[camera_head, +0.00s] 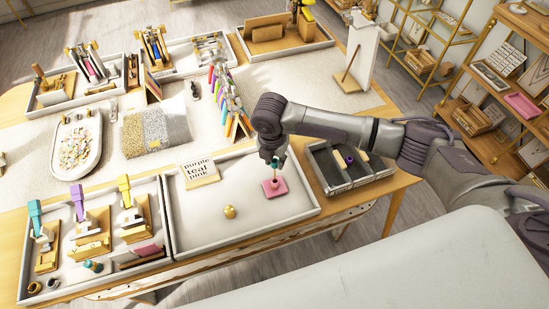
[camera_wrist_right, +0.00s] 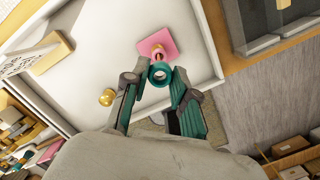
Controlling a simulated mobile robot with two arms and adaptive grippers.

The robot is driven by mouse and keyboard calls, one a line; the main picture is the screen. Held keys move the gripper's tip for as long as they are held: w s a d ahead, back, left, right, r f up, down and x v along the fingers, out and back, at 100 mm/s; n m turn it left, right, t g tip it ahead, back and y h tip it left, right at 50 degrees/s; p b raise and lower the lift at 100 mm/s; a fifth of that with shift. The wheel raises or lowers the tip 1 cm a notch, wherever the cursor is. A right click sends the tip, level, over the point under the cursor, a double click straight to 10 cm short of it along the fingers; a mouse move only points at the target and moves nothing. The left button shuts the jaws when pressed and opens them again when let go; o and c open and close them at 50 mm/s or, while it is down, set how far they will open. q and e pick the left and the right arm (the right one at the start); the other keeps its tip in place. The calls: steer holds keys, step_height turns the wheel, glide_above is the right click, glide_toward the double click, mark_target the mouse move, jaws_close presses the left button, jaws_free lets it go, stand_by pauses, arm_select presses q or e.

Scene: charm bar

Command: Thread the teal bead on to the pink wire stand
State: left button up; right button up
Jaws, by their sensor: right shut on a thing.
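The pink wire stand (camera_head: 275,188) stands in the right part of the white tray, its short post pointing up. It also shows in the right wrist view (camera_wrist_right: 148,42). My right gripper (camera_head: 276,158) is above the stand, shut on the teal bead (camera_wrist_right: 159,74). The bead is a ring with its hole visible between my fingertips in the wrist view. In the head view the bead is small and partly hidden by the fingers, close to the post's top. I cannot tell whether the post enters the hole. My left gripper is not in view.
A gold bead (camera_head: 229,212) lies in the white tray (camera_head: 185,240), left of the stand. A card reading purple, teal, pink (camera_head: 200,172) stands at its back. A grey divided box (camera_head: 345,185) is close on the right. The tray's front middle is clear.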

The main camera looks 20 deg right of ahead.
steer(key=shift+f, duration=0.45)
stand_by(0.5)
steer(key=shift+f+p, duration=0.3)
steer(key=shift+f, duration=0.15)
stand_by(1.0)
steer(key=o, duration=0.9)
steer(key=shift+r, duration=0.1)
steer(key=r, duration=0.7)
steer(key=s+a+r, duration=0.1)
steer(key=r, duration=0.3)
steer(key=shift+s+r, duration=0.1)
steer(key=shift+r, duration=0.25)
